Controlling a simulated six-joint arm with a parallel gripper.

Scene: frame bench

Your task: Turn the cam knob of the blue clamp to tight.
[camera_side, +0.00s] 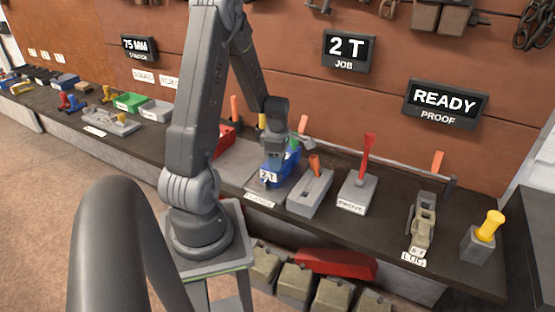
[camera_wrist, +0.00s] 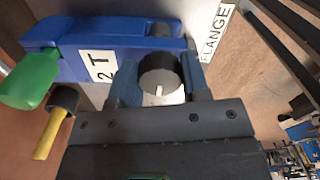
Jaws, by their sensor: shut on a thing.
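The blue clamp (camera_side: 291,160) stands on the bench below my gripper (camera_side: 272,158) in the side view. In the wrist view, the clamp (camera_wrist: 75,45) lies across the upper left, with a "2 T" label and a green handle (camera_wrist: 27,78). My gripper's fingers (camera_wrist: 158,82) are on either side of a round dark knob (camera_wrist: 157,65) with a pale face at the clamp's right end. They are shut on this knob. A short light mark shows on its face; I cannot read whether it stands at tight. In the side view the knob is hidden.
A grey block with an orange lever (camera_side: 314,165) and one with a red lever (camera_side: 368,150) stand right of the clamp. A yellow-handled tool (camera_wrist: 48,132) is close by. Signs read "2 T JOB" (camera_side: 348,49) and "READY PROOF" (camera_side: 445,103).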

